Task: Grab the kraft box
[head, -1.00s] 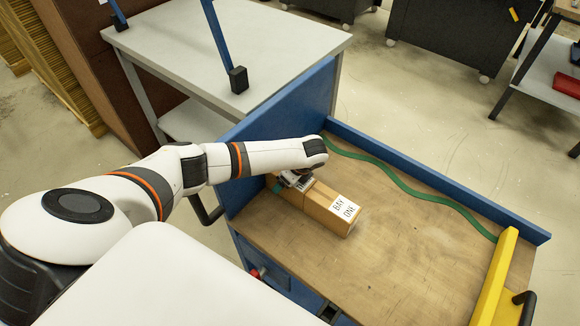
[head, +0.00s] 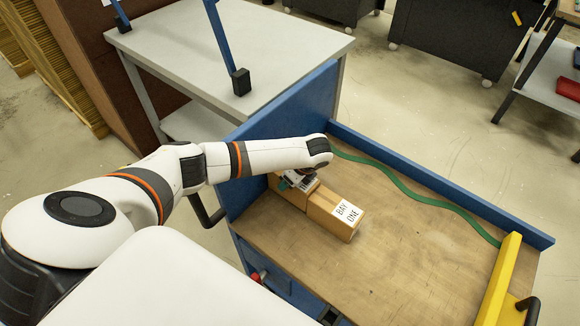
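My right gripper is not in view.
A blue panel (head: 290,110) stands along the bench's left side and a low blue rail (head: 440,183) along the back. A green wavy strip (head: 420,197) lies near the rail. A yellow bar (head: 497,280) edges the right. The bench middle is clear.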

